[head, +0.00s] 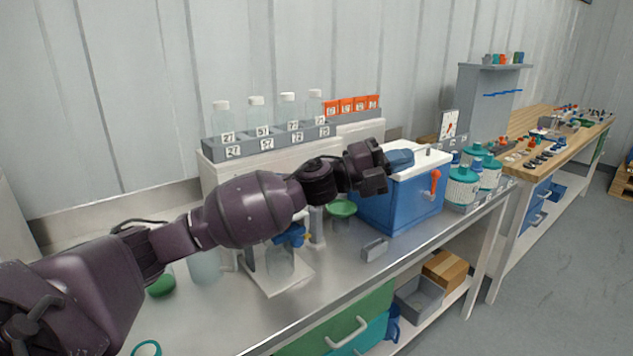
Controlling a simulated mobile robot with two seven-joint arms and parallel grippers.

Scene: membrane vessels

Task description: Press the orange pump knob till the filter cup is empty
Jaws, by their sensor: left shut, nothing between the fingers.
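My left gripper (399,159) is shut and empty, held over the left part of the white lid of a blue box (398,208). I cannot tell whether it touches the lid. An orange part (435,183) is on the box's right side, apart from the gripper; I cannot tell if it is the pump knob. A clear vessel (280,263) stands on a pale base, with a blue fitting (291,237) above it. My left arm hides what is above that fitting, so the filter cup and its contents cannot be made out. My right gripper is out of view.
Numbered bottles (256,115) stand in a grey rack behind my arm. Teal-lidded jars (463,187) stand right of the box. A small grey block (374,249) and a green funnel-like item (341,209) are near the box.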

